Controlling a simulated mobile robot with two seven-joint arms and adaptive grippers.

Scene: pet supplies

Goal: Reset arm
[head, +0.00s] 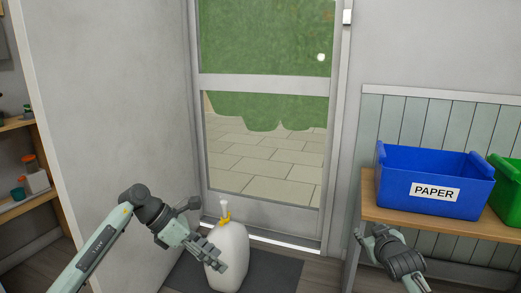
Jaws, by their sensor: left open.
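My left arm comes in from the lower left and bends down at its grey joint. Its gripper (213,256) is open, in front of the left side of a white rounded container (232,240) with a yellow fitting and a small white top. The container stands upright on a dark mat. I cannot tell whether the gripper touches it. Part of my right arm shows at the lower right, in front of the wooden bench.
A blue bin (431,205) marked PAPER and a green bin (507,180) sit on the wooden bench (375,209). A glazed door (264,212) stands behind the dark mat (275,268). Shelves (20,200) with small items are at far left.

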